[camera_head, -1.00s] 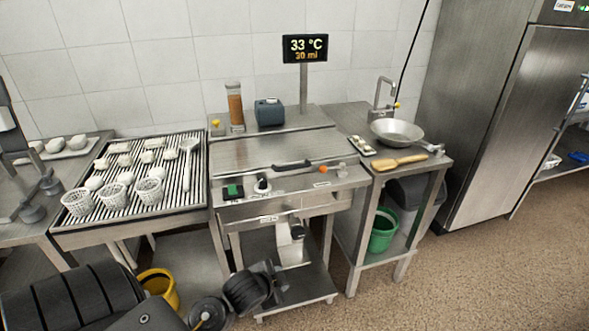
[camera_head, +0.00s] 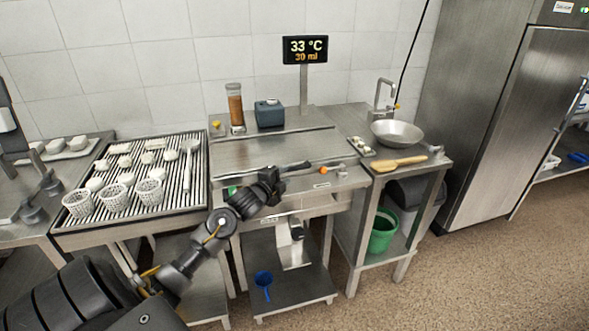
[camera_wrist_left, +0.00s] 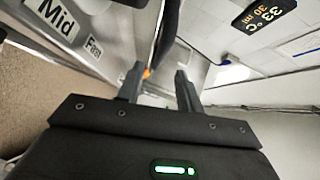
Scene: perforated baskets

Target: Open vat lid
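The vat lid (camera_head: 262,150) is a flat steel cover on the middle counter and looks closed. Its black bar handle (camera_head: 296,166) lies along the front edge. My left gripper (camera_head: 281,178) is at the left part of the handle, just in front of it. In the left wrist view my left gripper (camera_wrist_left: 158,70) is open, its two dark fingers apart. The dark handle (camera_wrist_left: 168,32) runs toward the gap between them; I cannot tell if they touch. My right gripper is not in view.
A rack (camera_head: 190,150) with white baskets stands left. A jar (camera_head: 235,108) and a grey-blue box (camera_head: 269,113) stand behind the lid. A display (camera_head: 305,49) rises on a pole at the back. A pan (camera_head: 397,132) and wooden paddle (camera_head: 398,163) lie right.

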